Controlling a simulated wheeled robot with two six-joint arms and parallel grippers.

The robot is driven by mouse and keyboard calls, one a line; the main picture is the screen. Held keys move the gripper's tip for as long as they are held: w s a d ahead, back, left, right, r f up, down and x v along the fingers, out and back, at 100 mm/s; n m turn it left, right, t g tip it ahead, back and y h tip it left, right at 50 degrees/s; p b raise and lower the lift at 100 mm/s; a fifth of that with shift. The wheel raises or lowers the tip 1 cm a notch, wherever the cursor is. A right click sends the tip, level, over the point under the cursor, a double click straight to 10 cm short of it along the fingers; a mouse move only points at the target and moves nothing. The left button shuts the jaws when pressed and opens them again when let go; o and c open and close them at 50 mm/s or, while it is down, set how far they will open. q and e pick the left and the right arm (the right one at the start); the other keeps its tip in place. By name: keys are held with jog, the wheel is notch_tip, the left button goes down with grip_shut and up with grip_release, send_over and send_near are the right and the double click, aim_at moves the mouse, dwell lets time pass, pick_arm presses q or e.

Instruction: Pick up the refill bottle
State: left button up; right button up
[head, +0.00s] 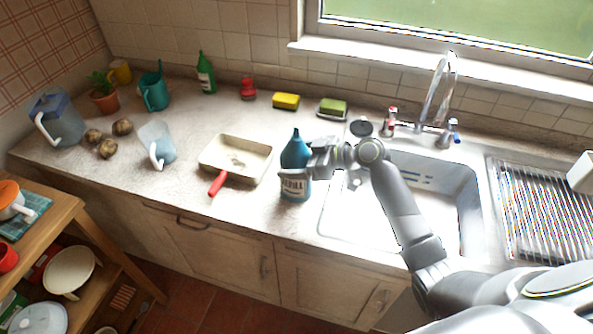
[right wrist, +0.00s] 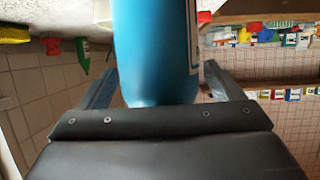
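The refill bottle (head: 295,155), blue with a pale label reading REFILL, stands upright on the counter left of the sink. It also fills the upper middle of the right wrist view (right wrist: 155,50), where its top and base are cut off or hidden. My right gripper (head: 316,160) is at the bottle's right side, at about mid-height. In the right wrist view its two fingers are spread on either side of the bottle, with a small gap on the right; contact on the left is unclear. My left gripper is not in view.
A pan (head: 235,150) with a red handle (head: 217,184) lies left of the bottle. The sink (head: 440,185) and its faucet (head: 435,100) are right of it. The counter just behind the bottle is fairly clear.

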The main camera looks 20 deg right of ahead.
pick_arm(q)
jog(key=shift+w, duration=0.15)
pick_arm(e)
jog(key=c, duration=1.5)
